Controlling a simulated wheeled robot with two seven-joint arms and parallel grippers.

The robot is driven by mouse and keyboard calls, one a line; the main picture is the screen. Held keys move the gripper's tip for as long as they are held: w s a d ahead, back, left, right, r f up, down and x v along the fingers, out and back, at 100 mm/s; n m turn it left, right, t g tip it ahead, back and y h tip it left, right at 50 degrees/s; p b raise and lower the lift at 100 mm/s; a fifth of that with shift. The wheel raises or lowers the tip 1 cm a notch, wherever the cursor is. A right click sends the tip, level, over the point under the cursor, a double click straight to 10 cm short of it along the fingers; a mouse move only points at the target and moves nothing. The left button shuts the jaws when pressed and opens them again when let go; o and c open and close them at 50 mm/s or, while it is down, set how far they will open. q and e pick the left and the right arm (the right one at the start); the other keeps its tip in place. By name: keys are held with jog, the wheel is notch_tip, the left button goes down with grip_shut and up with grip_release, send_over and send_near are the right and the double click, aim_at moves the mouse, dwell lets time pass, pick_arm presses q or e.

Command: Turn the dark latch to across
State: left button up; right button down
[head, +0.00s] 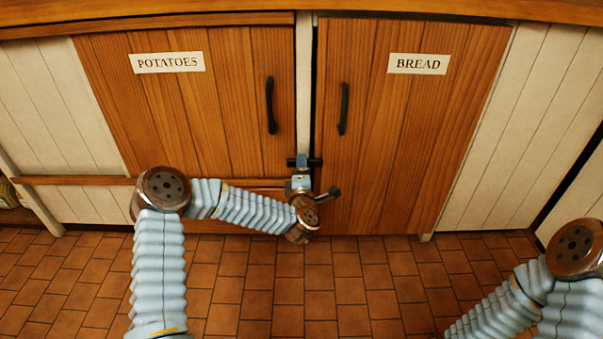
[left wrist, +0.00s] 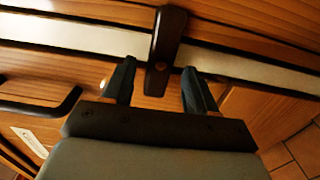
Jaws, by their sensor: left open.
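The dark latch (head: 316,162) is a short dark bar on the pale post between the two wooden doors. In the left wrist view the latch (left wrist: 165,45) lies across the pale strip, slightly tilted, with its ends over the wood on both sides. My left gripper (head: 303,161) is at the latch and partly covers it in the head view. In the left wrist view the left gripper (left wrist: 160,82) is open, with one finger on each side of the latch and a visible gap to each. My right gripper is out of view; only part of its arm shows.
The POTATOES door (head: 190,105) and the BREAD door (head: 410,120) are closed, with black handles (head: 270,105) and (head: 343,108) near the post. A counter edge (head: 450,10) runs above. The tiled floor (head: 330,290) in front is clear.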

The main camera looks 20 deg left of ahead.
pick_arm(q)
jog(key=v, duration=1.3)
jog(key=shift+s+p, duration=0.3)
jog(key=shift+s, duration=0.05)
jog(key=shift+d, duration=0.15)
jog(key=s+d+f+m+g+h+p, duration=0.6)
jog(key=d+f+m+h, duration=0.25)
jog(key=m, duration=0.25)
jog(key=s+a+f+m+g+p, duration=0.1)
jog(key=s+f+m+g+p, duration=0.1)
jog(key=s, duration=0.7)
jog(key=s+a+f+m+g+p, duration=0.2)
jog(key=s+f+m+g, duration=0.2)
jog(key=s+m+g, duration=0.2)
jog(key=s+g, duration=0.2)
jog(key=s, duration=0.1)
jog(key=shift+f+m+p, duration=0.3)
jog(key=shift+s+a+h, duration=0.1)
jog(key=shift+a+h, duration=0.05)
jog(key=shift+h, duration=0.1)
